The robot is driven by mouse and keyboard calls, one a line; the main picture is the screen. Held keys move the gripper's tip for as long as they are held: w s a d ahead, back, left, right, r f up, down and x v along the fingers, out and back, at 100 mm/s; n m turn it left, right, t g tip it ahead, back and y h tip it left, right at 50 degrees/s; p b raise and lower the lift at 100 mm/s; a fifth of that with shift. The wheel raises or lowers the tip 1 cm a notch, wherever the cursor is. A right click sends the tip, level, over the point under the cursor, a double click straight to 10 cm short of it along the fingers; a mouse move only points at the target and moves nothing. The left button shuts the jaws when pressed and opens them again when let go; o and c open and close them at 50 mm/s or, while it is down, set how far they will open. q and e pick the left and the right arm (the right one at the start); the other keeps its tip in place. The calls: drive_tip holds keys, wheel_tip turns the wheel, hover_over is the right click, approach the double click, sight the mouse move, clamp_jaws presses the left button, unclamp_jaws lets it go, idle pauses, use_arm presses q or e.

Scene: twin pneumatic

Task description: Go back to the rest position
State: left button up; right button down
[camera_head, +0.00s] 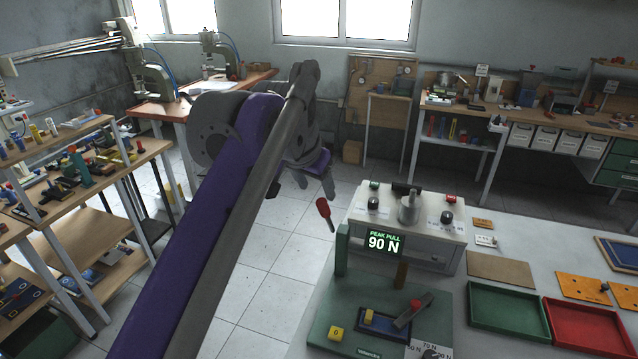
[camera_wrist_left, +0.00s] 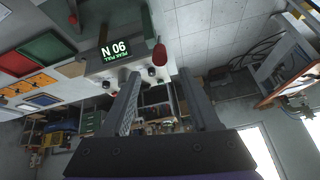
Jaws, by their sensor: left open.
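My left arm reaches in from the lower left of the head view. My left gripper (camera_head: 315,190) hangs at its end, above and left of the control box. It is empty and its two fingers are apart. In the left wrist view the open fingers (camera_wrist_left: 159,74) point toward the control box, with nothing between them. My right gripper is in neither view.
The control box (camera_head: 408,228) stands behind a "90 N" display (camera_head: 384,242). A green fixture base (camera_head: 330,310) holds a yellow block (camera_head: 336,333). A green tray (camera_head: 508,315) and a red tray (camera_head: 590,325) lie to the right. Shelves (camera_head: 70,150) stand left; open floor lies between.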

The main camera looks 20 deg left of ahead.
use_arm(q)
drive_tip(key=s+f+n, duration=0.1)
drive_tip(key=s+f, duration=1)
drive_tip(key=f, duration=0.4)
drive_tip(key=s+f+n, duration=0.1)
drive_tip(key=s+f, duration=1)
drive_tip(key=f, duration=0.4)
drive_tip(key=shift+a+n, duration=0.2)
drive_tip(key=shift+n, duration=0.1)
